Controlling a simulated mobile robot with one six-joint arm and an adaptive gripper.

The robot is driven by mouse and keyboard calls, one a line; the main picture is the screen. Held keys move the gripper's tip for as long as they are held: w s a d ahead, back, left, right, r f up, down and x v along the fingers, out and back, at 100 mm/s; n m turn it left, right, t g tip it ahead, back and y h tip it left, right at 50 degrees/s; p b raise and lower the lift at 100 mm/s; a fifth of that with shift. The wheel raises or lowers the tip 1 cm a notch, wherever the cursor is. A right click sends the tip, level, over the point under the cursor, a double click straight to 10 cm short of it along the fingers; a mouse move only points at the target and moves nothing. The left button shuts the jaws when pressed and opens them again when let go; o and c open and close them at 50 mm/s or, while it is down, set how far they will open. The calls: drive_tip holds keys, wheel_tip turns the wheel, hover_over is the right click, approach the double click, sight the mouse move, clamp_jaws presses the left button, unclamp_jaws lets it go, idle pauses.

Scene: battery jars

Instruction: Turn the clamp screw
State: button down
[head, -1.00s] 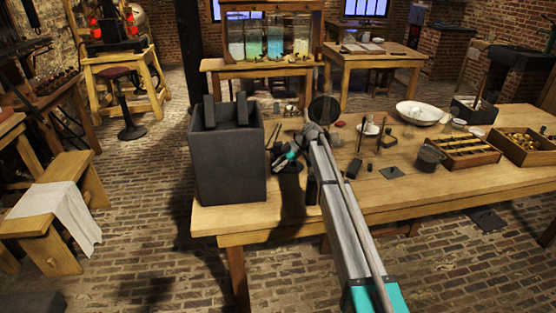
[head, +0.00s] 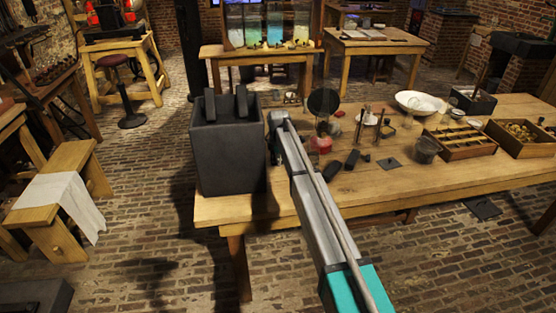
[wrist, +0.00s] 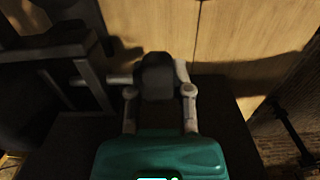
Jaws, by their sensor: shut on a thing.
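A dark grey square jar (head: 226,160) stands on the left end of the front table, with two upright dark plates (head: 241,103) rising from its top. My gripper (wrist: 159,98) shows in the wrist view with its two grey fingers shut on a dark, rounded piece (wrist: 158,74). A short pale bar (wrist: 118,80) points left from beside the fingers toward dark upright bars (wrist: 93,84). I cannot tell for sure whether the dark piece is the clamp screw. In the head view my arm reaches to the jar's right side and the fingers are hidden.
To the right on the wooden table (head: 330,193) are a round dark disc (head: 323,101), small dark blocks, a white bowl (head: 419,103), a dark pot (head: 427,150) and wooden trays (head: 460,141). The table's front edge is mostly clear.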

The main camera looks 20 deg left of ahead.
drive_tip(key=shift+s+h, duration=0.1)
drive_tip(key=shift+h, duration=0.2)
drive_tip(key=c, duration=0.8)
unclamp_jaws()
drive_tip(key=shift+y, duration=0.6)
